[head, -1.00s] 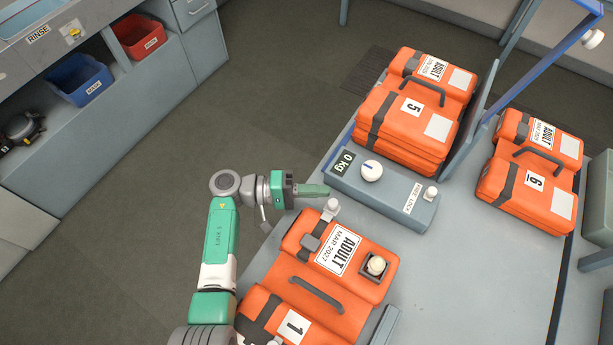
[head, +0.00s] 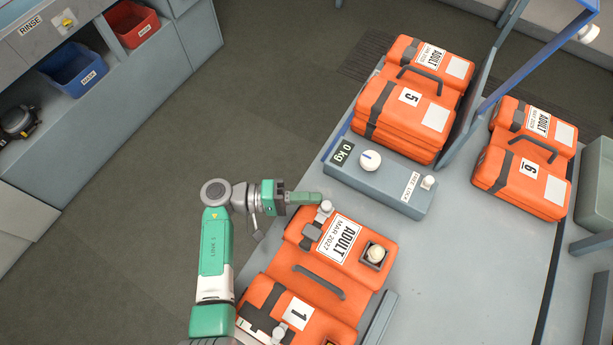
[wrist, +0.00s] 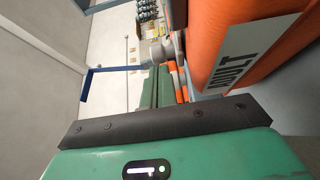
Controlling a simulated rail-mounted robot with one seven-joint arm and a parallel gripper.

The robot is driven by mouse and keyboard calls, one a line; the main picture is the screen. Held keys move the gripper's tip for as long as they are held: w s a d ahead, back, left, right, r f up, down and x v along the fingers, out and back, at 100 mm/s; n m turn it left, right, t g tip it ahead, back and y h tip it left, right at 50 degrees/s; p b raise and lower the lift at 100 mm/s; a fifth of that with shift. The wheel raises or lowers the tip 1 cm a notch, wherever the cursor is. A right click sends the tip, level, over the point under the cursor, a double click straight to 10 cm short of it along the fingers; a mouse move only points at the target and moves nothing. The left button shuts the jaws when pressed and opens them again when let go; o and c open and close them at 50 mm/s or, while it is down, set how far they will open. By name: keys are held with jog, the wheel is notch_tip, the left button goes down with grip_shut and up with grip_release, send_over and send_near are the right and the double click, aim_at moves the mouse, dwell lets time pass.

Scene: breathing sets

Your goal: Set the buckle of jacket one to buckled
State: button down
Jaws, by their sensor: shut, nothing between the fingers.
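Jacket one (head: 325,283) is an orange life jacket lying on the grey bench, with a white "1" label and an "ADULT MAR 2027" label. A grey piece that looks like its buckle (head: 312,231) sits on the dark strap near its upper left; I cannot tell whether it is buckled. A pale knob-like fitting (head: 325,207) stands at the jacket's top edge. My gripper (head: 319,198) is shut and empty, with its green fingers level just beside that fitting; contact is unclear. The wrist view shows the fitting (wrist: 161,51) and the jacket's orange side (wrist: 222,35).
A grey scale box (head: 380,183) reading "0 kg" stands beyond jacket one. Jacket 5 (head: 410,105) and jacket 6 (head: 520,170) lie farther back, with a blue-topped frame (head: 535,55) near them. A cream knob (head: 376,253) sits in a dark square on jacket one.

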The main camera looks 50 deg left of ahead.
jog(key=shift+w+a+f, duration=0.1)
jog(key=shift+f, duration=0.05)
jog(key=s+a+b, duration=0.3)
jog(key=s+a, duration=0.3)
jog(key=a, duration=0.3)
jog(key=shift+s+a, duration=0.25)
jog(key=shift+s, duration=0.1)
